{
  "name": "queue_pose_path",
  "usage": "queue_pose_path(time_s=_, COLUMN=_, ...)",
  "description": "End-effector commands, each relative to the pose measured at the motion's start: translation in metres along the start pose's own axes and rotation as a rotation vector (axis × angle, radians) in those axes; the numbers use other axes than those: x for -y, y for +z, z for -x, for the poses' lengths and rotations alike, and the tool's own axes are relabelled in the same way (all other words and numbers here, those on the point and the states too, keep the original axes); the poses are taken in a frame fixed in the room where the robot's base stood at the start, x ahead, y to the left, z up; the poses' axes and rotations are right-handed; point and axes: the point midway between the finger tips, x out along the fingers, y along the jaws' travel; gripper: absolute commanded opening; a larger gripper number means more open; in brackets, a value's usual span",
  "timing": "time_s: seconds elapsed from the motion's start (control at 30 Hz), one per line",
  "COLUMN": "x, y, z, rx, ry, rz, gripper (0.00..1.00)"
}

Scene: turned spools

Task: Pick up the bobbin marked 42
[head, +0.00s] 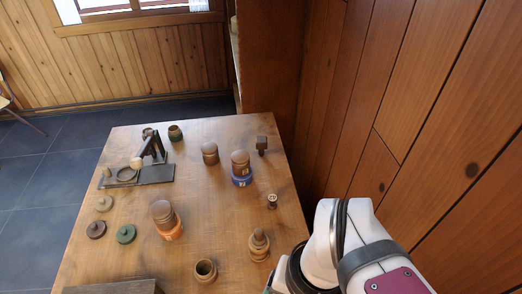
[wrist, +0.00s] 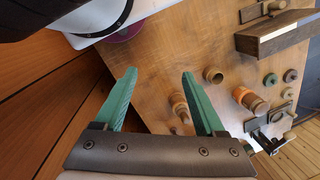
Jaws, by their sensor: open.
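Several turned wooden bobbins stand on the table. One has an orange band (head: 171,233) with a pale mark at the front left; another has a blue band (head: 241,181) with a white mark toward the back right. A small bobbin (head: 272,201) with a dark marked top stands near the right edge. I cannot read 42 on any of them. The orange-banded bobbin also shows in the wrist view (wrist: 249,99), lying to the right of my gripper. My gripper (wrist: 159,74) is open, with nothing between its teal fingers. In the head view its fingers are hidden.
A stepped wooden piece (head: 259,244) and a hollow cup (head: 205,270) stand near the front. A black stand (head: 153,148), a green disc (head: 126,234) and brown discs are at left. A wooden-panelled wall (head: 400,110) rises at right. The table's centre is fairly clear.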

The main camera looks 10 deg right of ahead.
Motion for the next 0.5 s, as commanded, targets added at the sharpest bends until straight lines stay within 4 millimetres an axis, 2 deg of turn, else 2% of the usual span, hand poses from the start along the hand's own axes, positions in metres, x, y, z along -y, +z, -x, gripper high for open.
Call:
queue_pose_path(time_s=0.07, x=0.0, y=0.0, z=0.001, rx=0.0, ry=0.0, rz=0.0, gripper=0.72)
queue_pose_path(time_s=0.13, x=0.002, y=0.0, z=0.011, rx=-0.002, ry=-0.002, rz=0.0, gripper=0.72)
queue_pose_path(time_s=0.27, x=0.007, y=0.002, z=0.055, rx=-0.004, ry=0.011, rz=0.022, gripper=0.72)
queue_pose_path(time_s=0.4, x=0.0, y=-0.042, z=0.061, rx=0.044, ry=0.277, rz=0.437, gripper=0.72)
queue_pose_path(time_s=0.5, x=0.006, y=-0.079, z=0.068, rx=0.09, ry=0.462, rz=0.73, gripper=0.72)
